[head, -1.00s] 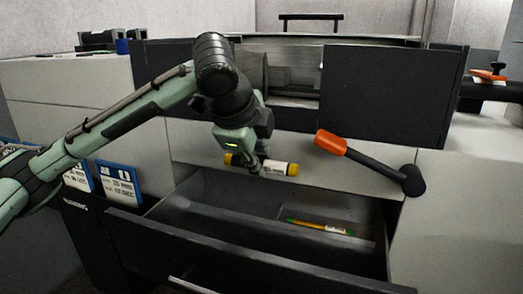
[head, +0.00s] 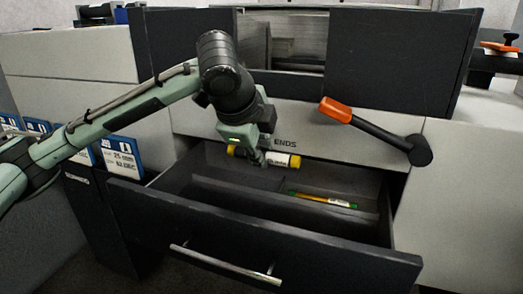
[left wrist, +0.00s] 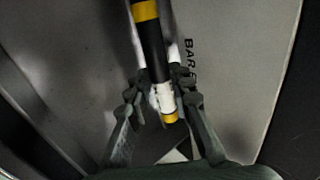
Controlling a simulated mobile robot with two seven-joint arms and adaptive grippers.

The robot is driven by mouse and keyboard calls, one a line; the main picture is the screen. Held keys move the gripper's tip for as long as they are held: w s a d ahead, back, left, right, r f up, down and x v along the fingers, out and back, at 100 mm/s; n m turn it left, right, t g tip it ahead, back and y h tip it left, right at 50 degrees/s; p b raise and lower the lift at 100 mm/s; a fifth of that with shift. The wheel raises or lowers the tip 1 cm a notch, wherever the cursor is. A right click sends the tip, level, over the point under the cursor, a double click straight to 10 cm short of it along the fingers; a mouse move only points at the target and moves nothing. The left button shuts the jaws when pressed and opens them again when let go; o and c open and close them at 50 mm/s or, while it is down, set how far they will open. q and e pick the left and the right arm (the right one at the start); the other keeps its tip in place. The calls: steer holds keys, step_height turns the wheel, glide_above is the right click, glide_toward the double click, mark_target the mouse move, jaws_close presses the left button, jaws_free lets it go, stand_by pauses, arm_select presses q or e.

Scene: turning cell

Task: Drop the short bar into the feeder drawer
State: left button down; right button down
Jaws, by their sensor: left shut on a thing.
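My left gripper (head: 258,160) is shut on a bar (head: 281,159) with yellow ends, a dark body and a white label. It holds the bar roughly level over the open drawer (head: 258,232). In the left wrist view the bar (left wrist: 152,45) runs between the fingers (left wrist: 156,92), with its yellow end and white label near the fingertips. A thinner yellow bar with green ends (head: 323,200) lies inside the drawer at the right. The lettering "ENDS" shows on the panel behind the held bar; the arm hides the rest. My right gripper does not show.
Dark doors (head: 400,65) stand above. Blue and white cards (head: 122,156) are at the left. A handle (head: 225,266) crosses the drawer front.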

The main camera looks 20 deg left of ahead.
arm_select(q)
steer(key=shift+r, duration=0.1)
steer(key=c, duration=1.3)
jaws_free()
steer(key=v, duration=1.2)
steer(key=shift+s, duration=0.1)
